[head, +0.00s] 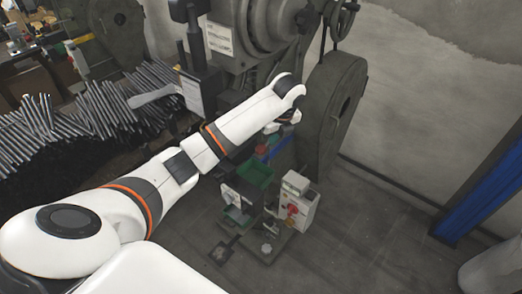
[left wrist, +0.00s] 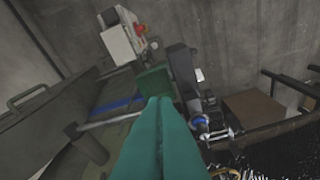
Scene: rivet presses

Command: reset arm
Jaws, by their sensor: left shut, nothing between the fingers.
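My left arm (head: 180,165) reaches from the lower left of the head view up to the right, in front of a large dark press (head: 335,105). Its wrist bends down beside the press, and the fingertips cannot be made out there. In the left wrist view my left gripper (left wrist: 163,100) shows as two long teal fingers, pressed together with nothing between them. My right gripper is in neither view.
Many dark metal rods (head: 60,125) lie heaped at the left. Below the arm stand a green bin (head: 255,172) and a pale control box with a red knob (head: 297,208). A blue post (head: 485,190) stands at the right. Floor between post and box is clear.

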